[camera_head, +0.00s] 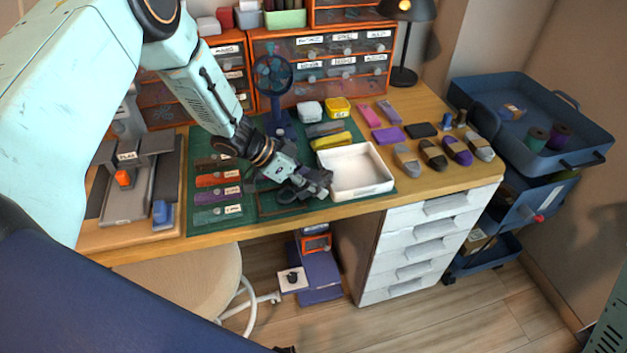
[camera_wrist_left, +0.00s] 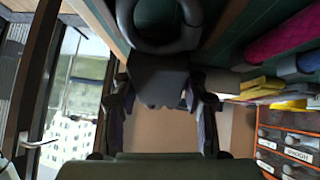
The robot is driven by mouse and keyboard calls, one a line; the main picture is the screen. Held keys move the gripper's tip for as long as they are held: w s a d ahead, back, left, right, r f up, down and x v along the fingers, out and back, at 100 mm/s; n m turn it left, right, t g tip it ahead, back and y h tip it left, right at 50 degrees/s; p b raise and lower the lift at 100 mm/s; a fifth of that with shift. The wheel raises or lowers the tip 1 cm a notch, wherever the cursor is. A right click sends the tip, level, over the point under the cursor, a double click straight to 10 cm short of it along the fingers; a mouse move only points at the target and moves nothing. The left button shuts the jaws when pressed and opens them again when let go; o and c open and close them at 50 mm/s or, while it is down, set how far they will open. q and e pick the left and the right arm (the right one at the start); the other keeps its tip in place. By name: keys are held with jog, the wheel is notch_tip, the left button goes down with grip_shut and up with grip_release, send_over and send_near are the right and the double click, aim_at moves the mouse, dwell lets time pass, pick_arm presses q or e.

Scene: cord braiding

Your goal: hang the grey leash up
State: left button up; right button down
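My left gripper (camera_head: 318,186) is over the front of the green mat, just left of a white tray. In the left wrist view its two fingers (camera_wrist_left: 162,100) stand apart. A dark grey piece with a round loop (camera_wrist_left: 165,25) fills much of the space at the fingertips; it may be the grey leash. I cannot tell whether the fingers grip it. In the head view a dark loop (camera_head: 288,194) shows beside the gripper, partly covered by it. No hook for hanging is clear to me. My right gripper is not in view.
The white tray (camera_head: 352,172) is close to the gripper's right. A blue fan (camera_head: 274,85) stands behind my arm, before the orange drawer unit (camera_head: 320,68). Several yarn bundles (camera_head: 432,155) lie at the right. A blue cart (camera_head: 520,120) stands beyond the table.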

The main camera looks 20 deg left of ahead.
pick_arm(q)
jog(key=shift+o, duration=1.4)
jog(key=shift+w+f, duration=0.15)
jog(key=shift+w, duration=0.05)
jog(key=shift+s+a+r, duration=0.2)
jog(key=shift+r, duration=0.35)
jog(key=p+v, duration=0.5)
jog(key=v, duration=0.6)
jog(key=shift+a+p, duration=0.15)
jog(key=shift+p, duration=0.25)
